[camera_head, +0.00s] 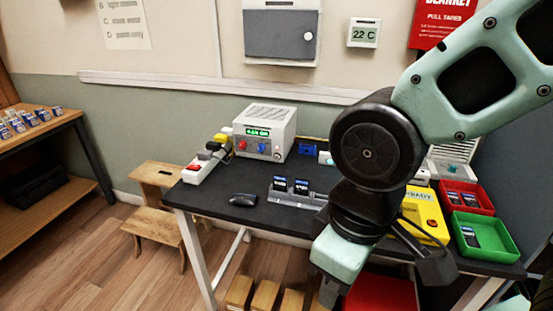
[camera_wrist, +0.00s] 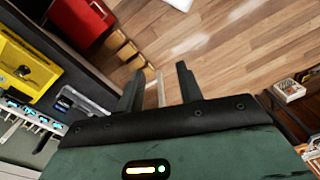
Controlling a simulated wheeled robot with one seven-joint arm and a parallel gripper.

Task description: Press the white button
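A yellow box (camera_head: 425,212) stands right of my arm; in the wrist view the yellow box (camera_wrist: 28,68) carries a red knob (camera_wrist: 21,71). My gripper (camera_wrist: 157,72) is open and empty, its two fingers apart over the floor in the wrist view. In the head view it hangs at the table's front edge, its fingertips largely unclear.
A grey instrument (camera_head: 265,133) with a green display stands at the back. Red (camera_head: 486,209) and green (camera_head: 510,246) bins stand at right.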

